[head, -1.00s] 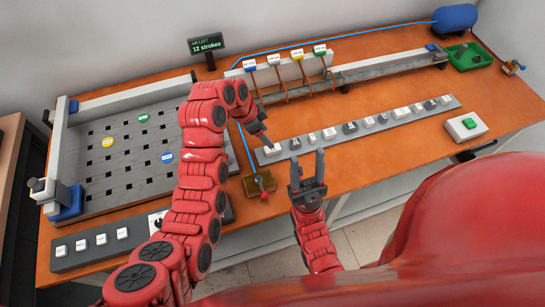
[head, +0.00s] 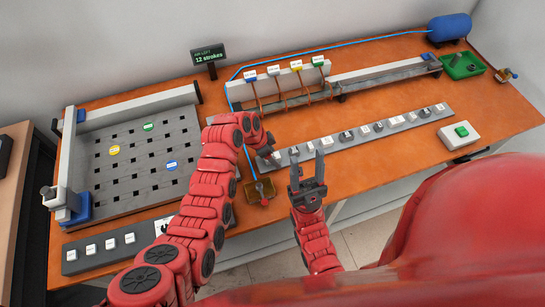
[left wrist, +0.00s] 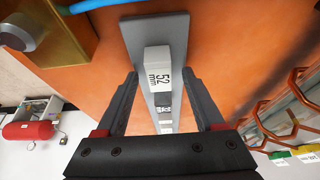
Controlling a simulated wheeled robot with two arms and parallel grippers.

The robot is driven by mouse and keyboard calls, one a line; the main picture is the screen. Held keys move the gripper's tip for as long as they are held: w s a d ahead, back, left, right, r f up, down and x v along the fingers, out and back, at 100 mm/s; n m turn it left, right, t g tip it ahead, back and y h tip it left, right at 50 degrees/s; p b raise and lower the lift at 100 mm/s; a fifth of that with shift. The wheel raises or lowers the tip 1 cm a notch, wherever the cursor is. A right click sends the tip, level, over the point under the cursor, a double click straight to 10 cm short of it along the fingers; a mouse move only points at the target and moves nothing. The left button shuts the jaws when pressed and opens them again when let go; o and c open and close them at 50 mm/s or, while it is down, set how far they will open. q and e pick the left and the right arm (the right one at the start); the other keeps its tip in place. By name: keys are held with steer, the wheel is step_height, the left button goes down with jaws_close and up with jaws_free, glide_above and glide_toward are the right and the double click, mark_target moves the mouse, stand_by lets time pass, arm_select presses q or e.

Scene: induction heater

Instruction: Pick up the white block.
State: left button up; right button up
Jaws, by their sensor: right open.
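A white block marked "52 mm" (left wrist: 158,66) stands at the near end of a long grey strip in the left wrist view. In the head view this end of the strip (head: 264,166) is partly hidden by my left gripper (head: 272,152). In the left wrist view my left gripper (left wrist: 160,76) is open, with one finger on each side of the strip and the block in the gap between them. I see no contact with the block. My right gripper (head: 307,161) is open and empty, in front of the strip.
Several white and dark blocks (head: 347,136) line the strip. A brass valve box (head: 259,190) stands close to its left end. A slotted grey plate (head: 130,185) is at left, and copper coils (head: 290,90) stand behind. A green-button box (head: 459,135) is at right.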

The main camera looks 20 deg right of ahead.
arm_select(q)
jaws_close()
steer(key=shift+r, duration=0.15)
